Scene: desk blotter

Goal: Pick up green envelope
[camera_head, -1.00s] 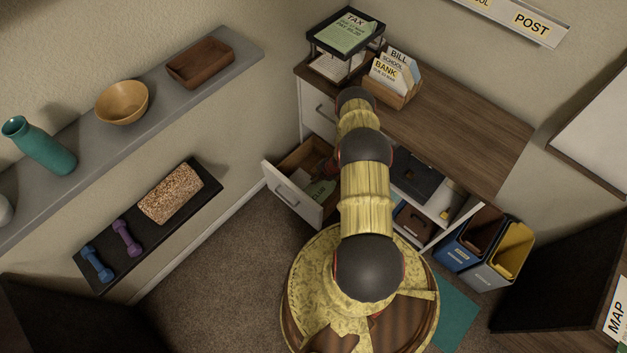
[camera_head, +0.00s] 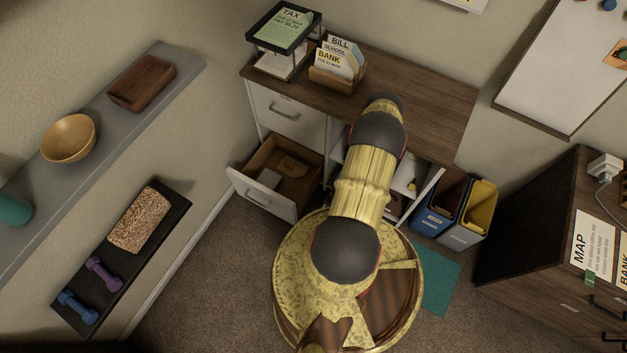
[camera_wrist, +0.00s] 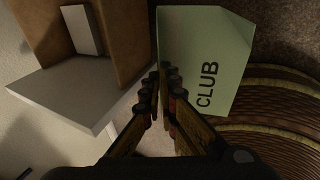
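The green envelope (camera_wrist: 205,55), marked "CLUB", is large in the wrist view, to the right of the drawer. My gripper (camera_wrist: 160,88) is at its near left edge, with its two fingers close together. The fingers appear shut on this edge, and the right finger covers part of it. The envelope is clear of the drawer, over the floor and my round base. In the head view my arm hides the gripper and the envelope.
A letter rack (camera_head: 322,78) and a black tray (camera_head: 254,32) with a green "TAX" paper stand on the desk. Two bins (camera_head: 437,222) stand at right.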

